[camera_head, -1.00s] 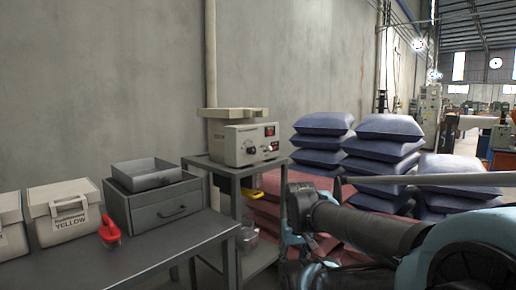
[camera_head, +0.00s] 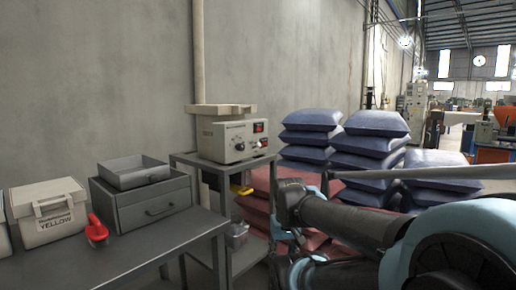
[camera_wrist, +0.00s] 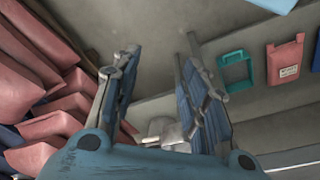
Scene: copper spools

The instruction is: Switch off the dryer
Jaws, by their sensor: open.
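The dryer (camera_head: 232,140) is a beige box with a flat top piece, standing on a grey cart in the head view. Its front panel has a dark knob (camera_head: 240,147) and, to the right, a small red-lit display (camera_head: 258,127) with a small control below it. The panel lettering is too small to read. My arm reaches in from the right, its end low and to the right of the dryer, apart from it. In the wrist view my gripper (camera_wrist: 160,45) is open, with two dark-and-blue fingers spread and nothing clearly held. The dryer is not recognisable in the wrist view.
The grey cart (camera_head: 205,180) stands beside a dark table (camera_head: 150,245) with a drawer unit (camera_head: 155,205), a YELLOW-labelled box (camera_head: 48,212) and a red object (camera_head: 95,231). Stacked blue sacks (camera_head: 370,145) and red sacks are behind my arm. The wall is behind the cart.

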